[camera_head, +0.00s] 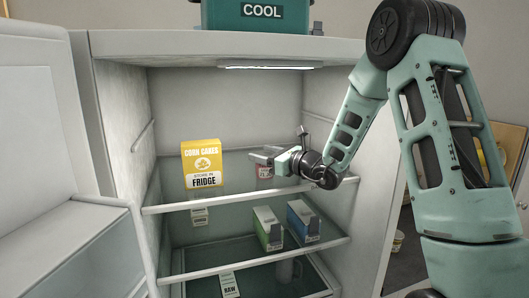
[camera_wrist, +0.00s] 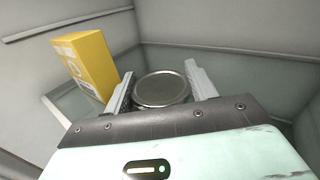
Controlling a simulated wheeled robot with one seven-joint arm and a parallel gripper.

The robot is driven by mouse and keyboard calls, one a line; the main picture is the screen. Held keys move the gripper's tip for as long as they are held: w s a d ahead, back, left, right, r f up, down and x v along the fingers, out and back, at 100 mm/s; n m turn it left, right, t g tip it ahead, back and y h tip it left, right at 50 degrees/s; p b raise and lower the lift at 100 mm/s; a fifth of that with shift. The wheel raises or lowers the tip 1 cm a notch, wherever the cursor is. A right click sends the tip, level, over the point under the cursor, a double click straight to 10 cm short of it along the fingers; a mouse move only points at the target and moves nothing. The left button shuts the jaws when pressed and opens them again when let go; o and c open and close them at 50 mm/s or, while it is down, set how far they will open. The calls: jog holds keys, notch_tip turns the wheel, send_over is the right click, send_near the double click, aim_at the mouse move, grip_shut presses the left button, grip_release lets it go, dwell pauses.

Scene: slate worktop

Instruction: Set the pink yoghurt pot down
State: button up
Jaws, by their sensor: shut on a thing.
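The pink yoghurt pot (camera_head: 264,172) is inside the open fridge at upper-shelf level, mostly hidden behind and below my gripper (camera_head: 263,157). In the wrist view its round grey lid (camera_wrist: 162,89) sits between the two fingers of my gripper (camera_wrist: 159,80), which are shut on it. The pot looks upright. I cannot tell whether its base touches the glass upper shelf (camera_head: 232,184).
A yellow corn cakes box (camera_head: 202,164) stands left of the pot on the same shelf; it also shows in the wrist view (camera_wrist: 86,62). Green (camera_head: 268,228) and blue (camera_head: 303,221) cartons stand on the shelf below. The fridge's side wall (camera_head: 322,120) rises at right.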

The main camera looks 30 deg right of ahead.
jog(key=shift+f, duration=0.15)
jog(key=o, duration=1.1)
jog(key=shift+c, duration=0.2)
